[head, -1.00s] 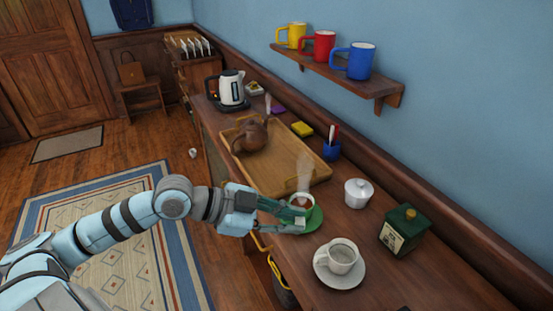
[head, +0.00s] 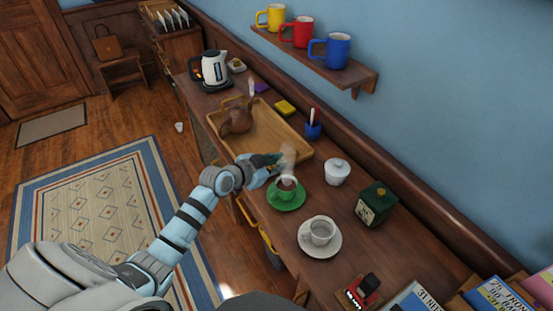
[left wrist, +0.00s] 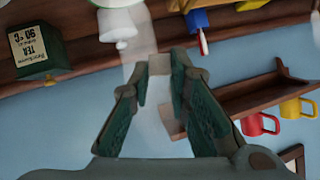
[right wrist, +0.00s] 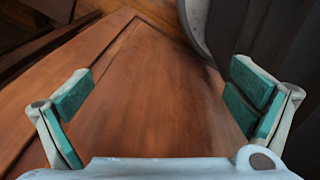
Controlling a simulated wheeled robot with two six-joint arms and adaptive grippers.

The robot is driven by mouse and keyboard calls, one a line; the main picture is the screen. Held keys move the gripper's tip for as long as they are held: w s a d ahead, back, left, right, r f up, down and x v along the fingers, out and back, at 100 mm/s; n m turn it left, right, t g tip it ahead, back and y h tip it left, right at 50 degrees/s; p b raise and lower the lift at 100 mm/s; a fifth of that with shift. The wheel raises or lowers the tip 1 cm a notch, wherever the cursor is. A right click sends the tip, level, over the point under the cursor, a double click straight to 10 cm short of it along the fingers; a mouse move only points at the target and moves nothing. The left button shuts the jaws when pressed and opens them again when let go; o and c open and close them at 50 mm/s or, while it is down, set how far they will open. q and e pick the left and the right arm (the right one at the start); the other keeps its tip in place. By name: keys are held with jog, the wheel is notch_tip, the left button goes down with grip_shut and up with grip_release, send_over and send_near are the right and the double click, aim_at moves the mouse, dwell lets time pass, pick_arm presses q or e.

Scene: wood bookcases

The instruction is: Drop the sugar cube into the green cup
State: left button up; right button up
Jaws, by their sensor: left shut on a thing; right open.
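The green cup (head: 287,186) stands upright on a green saucer (head: 291,203) on the counter, with dark liquid and steam. My left gripper (head: 275,161) is just behind and left of the cup in the head view, apparently above counter level. In the left wrist view, its fingertips (left wrist: 158,72) are shut on a small pale block, the sugar cube (left wrist: 157,61). The head view does not show the cube clearly. My right gripper (right wrist: 162,78) is open and empty over brown wood.
A white cup on a saucer (head: 320,250) stands nearer, with a sugar bowl (head: 337,172) and a green tea tin (head: 376,206) to the right. A wooden tray (head: 291,150) with a brown teapot (head: 236,118) lies behind. A wall shelf (head: 330,65) holds mugs.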

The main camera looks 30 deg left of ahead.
pick_arm(q)
notch_tip(320, 180, down, 3)
jog(key=shift+r+b, duration=0.1)
jog(key=shift+b, duration=0.6)
jog(key=shift+r, duration=0.1)
pick_arm(e)
notch_tip(320, 180, down, 2)
jog(key=shift+f, duration=0.2)
pick_arm(q)
jog(key=o, duration=0.8)
jog(key=v, duration=1.2)
jog(key=shift+a, duration=0.1)
